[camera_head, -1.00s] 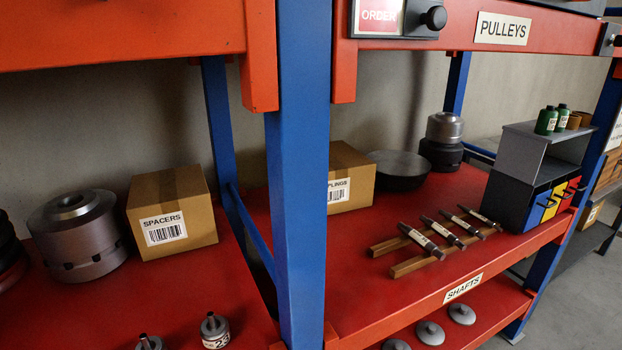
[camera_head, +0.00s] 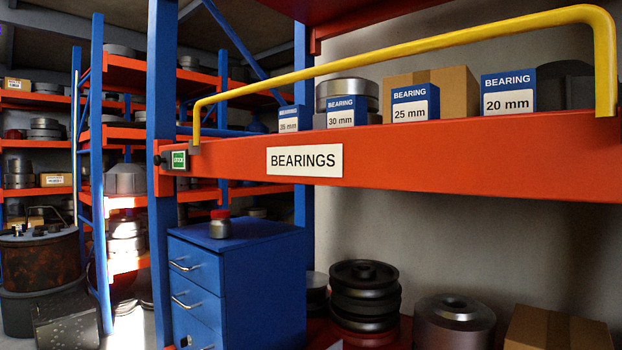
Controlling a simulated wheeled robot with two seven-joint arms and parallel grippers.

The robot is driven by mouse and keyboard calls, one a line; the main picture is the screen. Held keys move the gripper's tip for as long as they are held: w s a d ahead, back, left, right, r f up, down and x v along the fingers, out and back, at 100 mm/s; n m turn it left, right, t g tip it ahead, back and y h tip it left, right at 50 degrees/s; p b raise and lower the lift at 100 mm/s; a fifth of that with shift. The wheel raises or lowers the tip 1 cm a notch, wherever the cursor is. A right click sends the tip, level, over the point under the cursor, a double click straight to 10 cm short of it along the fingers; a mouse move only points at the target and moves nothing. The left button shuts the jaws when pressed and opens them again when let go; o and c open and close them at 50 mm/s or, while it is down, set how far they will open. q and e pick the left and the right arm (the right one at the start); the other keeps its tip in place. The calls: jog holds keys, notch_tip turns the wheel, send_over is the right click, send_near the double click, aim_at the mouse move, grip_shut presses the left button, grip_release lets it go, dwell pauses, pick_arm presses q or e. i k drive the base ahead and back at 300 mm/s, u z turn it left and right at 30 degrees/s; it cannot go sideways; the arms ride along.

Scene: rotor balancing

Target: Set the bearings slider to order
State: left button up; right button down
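The bearings shelf is an orange beam with a white BEARINGS label (camera_head: 340,161). At the beam's left end, near the blue post, is the bearings slider (camera_head: 179,160). It shows a small green field that appears to read STOCK. Its dark round knob (camera_head: 159,160) is at the left of the green field. Neither of my grippers is in the head view.
A yellow rail (camera_head: 420,47) runs in front of the shelf's bearing boxes, including the 25 mm box (camera_head: 415,103). A blue drawer cabinet (camera_head: 262,285) stands below the slider, with a small red-topped jar (camera_head: 220,226) on top. Pulleys (camera_head: 364,293) sit lower right.

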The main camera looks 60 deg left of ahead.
aim_at(165, 161)
jog(key=u, duration=4)
jog(key=i, duration=1.4)
jog(key=z, duration=2.6)
